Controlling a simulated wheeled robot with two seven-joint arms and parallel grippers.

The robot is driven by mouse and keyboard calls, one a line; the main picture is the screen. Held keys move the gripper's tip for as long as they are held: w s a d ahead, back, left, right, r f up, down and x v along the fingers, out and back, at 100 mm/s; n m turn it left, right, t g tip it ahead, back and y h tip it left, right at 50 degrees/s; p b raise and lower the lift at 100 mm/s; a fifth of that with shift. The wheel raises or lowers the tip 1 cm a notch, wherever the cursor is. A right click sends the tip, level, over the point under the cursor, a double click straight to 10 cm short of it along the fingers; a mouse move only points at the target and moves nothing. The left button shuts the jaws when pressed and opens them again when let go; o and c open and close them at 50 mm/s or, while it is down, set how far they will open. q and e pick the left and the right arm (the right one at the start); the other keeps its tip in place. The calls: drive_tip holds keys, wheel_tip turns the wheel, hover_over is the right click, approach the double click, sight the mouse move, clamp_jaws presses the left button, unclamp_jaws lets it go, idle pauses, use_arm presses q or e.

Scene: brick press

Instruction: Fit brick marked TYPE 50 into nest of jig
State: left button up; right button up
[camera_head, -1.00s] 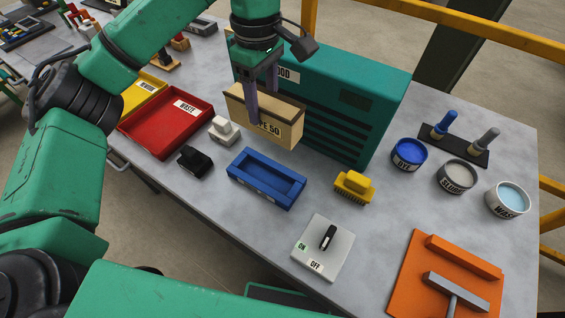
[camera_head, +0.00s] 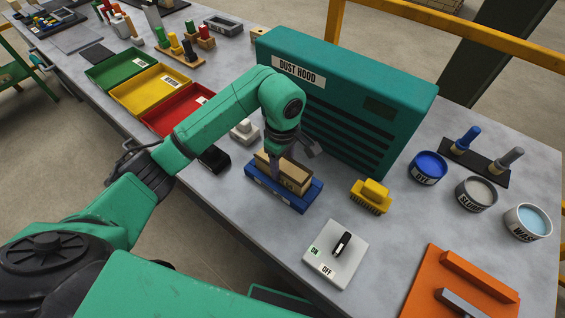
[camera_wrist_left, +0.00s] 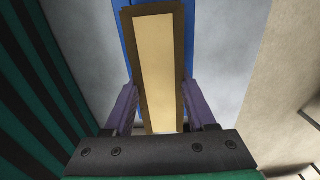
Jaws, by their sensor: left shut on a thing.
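The tan brick (camera_head: 292,183) with a dark label on its side is at the blue jig (camera_head: 310,198). It stands level, lengthwise along the nest, its lower part hidden by the jig's near wall. I cannot tell whether it rests on the nest floor. My left gripper (camera_head: 277,166) is shut on the brick from above. In the left wrist view the brick's top (camera_wrist_left: 158,65) lies between the two purple fingers, with the blue jig (camera_wrist_left: 130,40) showing beside it. My right gripper is not in view.
The teal dust hood (camera_head: 345,95) stands close behind the jig. A yellow brush (camera_head: 371,195) is to its right and a switch plate (camera_head: 334,254) in front. A black block (camera_head: 214,159) and a white one (camera_head: 244,130) are to the left, near the red tray (camera_head: 165,122).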

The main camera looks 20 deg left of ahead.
sight(283, 164)
use_arm(q)
drive_tip(key=o, duration=0.8)
drive_tip(key=shift+f, duration=0.2)
drive_tip(key=o, duration=0.5)
drive_tip(key=shift+r, duration=0.1)
drive_tip(key=shift+c, duration=0.2)
drive_tip(key=shift+s, duration=0.1)
drive_tip(key=shift+r, duration=0.4)
wheel_tip(283, 164, up, 3)
drive_tip(key=shift+r+b, duration=0.15)
drive_tip(key=shift+b, duration=0.7)
wheel_tip(283, 164, up, 8)
